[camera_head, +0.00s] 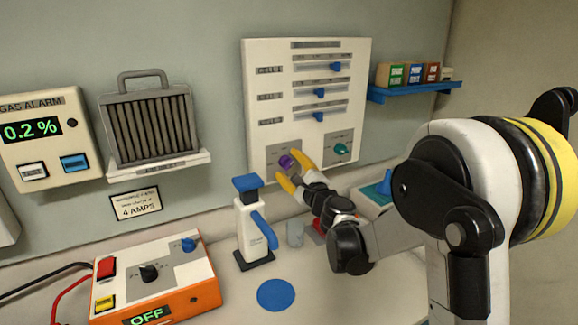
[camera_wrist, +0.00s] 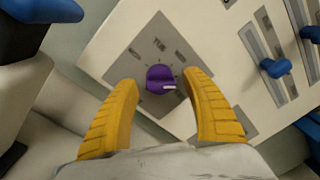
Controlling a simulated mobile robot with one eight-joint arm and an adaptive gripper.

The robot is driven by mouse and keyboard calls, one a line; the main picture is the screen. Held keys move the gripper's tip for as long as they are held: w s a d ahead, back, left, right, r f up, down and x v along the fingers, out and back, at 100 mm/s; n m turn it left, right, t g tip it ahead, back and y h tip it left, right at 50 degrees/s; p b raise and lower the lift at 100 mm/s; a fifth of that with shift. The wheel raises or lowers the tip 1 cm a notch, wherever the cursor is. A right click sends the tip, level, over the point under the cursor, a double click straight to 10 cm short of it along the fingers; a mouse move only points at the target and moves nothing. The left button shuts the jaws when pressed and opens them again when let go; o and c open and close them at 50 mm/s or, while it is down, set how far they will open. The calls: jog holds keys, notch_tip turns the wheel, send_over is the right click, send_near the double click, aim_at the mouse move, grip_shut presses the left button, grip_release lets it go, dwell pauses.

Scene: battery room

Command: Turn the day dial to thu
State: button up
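The purple day dial (camera_head: 286,162) is on a grey plate at the lower left of the white wall panel (camera_head: 261,80). In the wrist view the dial (camera_wrist: 160,78) lies ahead, with a pale pointer mark toward its lower right. My gripper (camera_head: 293,170) has yellow fingers and is open at the panel. In the wrist view the gripper (camera_wrist: 160,90) has one finger either side of the dial, with gaps showing. I cannot tell how deep the fingertips reach.
A green dial (camera_head: 340,149) sits right of the day dial, below sliders with blue knobs (camera_head: 319,92). A white and blue bottle-like device (camera_head: 252,222) stands left of my gripper. An orange charger (camera_head: 155,280) reads OFF. A blue shelf (camera_head: 415,90) holds small boxes.

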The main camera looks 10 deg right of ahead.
jog(key=shift+s, duration=0.1)
jog(key=v, duration=1.1)
jog(key=shift+s+d, duration=0.2)
jog(key=shift+s, duration=0.2)
jog(key=shift+a, duration=0.1)
jog(key=s+a+n+g+y, duration=0.2)
jog(key=s+a+n+g, duration=0.45)
jog(key=s+n, duration=0.5)
jog(key=s+d+f+n+g+h, duration=0.1)
jog(key=s+d+f+n+h, duration=0.1)
jog(key=s, duration=0.4)
jog(key=s+d+f+n+g+h, duration=0.2)
jog(key=s+d+f+n, duration=0.1)
jog(key=s+n, duration=0.2)
jog(key=s+d+f+n+g+h, duration=0.1)
jog(key=s+d+f+n+h, duration=0.1)
jog(key=s, duration=0.4)
jog(key=shift+s+d+f+n+h, duration=0.2)
jog(key=shift+s+d+n+h, duration=0.2)
jog(key=shift+d+n, duration=0.2)
